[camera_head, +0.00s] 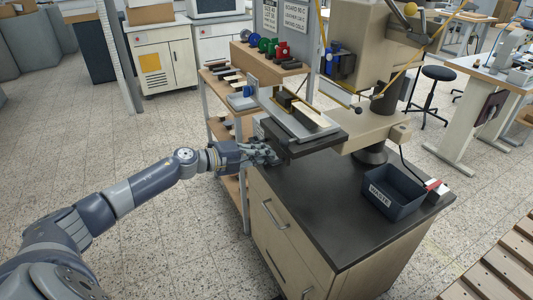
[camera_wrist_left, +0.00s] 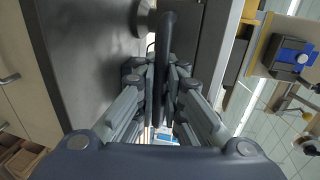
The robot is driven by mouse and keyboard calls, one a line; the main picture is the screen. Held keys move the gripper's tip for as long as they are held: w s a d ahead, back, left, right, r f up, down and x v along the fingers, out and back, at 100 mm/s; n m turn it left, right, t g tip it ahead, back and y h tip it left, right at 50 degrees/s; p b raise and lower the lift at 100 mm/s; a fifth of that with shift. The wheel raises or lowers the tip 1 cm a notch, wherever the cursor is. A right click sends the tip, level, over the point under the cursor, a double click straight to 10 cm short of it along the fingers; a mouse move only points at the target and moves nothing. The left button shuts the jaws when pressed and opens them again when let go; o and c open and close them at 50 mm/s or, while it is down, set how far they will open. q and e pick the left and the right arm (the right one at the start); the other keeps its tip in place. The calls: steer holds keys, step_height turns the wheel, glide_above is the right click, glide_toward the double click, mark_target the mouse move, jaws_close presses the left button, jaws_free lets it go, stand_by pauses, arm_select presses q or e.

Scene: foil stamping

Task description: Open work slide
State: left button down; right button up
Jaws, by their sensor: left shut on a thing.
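The work slide (camera_head: 308,147) is a dark plate carrying a light grey bed, on the stamping machine (camera_head: 365,60) above the dark cabinet top. A dark block and a pale strip lie on the bed. My left gripper (camera_head: 268,155) reaches in from the left to the slide's left end. In the left wrist view its fingers (camera_wrist_left: 165,85) are closed around a black handle bar (camera_wrist_left: 166,38), with a grey round post beside it. The handle is mostly hidden by my fingers in the head view. My right gripper is not in view.
A wooden shelf (camera_head: 222,85) with foil rolls and tools stands behind my gripper. Open tiled floor lies left of the cabinet.

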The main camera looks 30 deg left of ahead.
arm_select(q)
steer(key=c, duration=1.9)
jaws_free()
steer(key=shift+s+a+f, duration=0.1)
steer(key=shift+s+f, duration=0.05)
steer(key=shift+s, duration=0.05)
steer(key=shift+o, duration=1)
steer(key=shift+s+a, duration=0.25)
steer(key=shift+s, duration=0.05)
steer(key=shift+w+d, duration=0.1)
steer(key=v, duration=1.2)
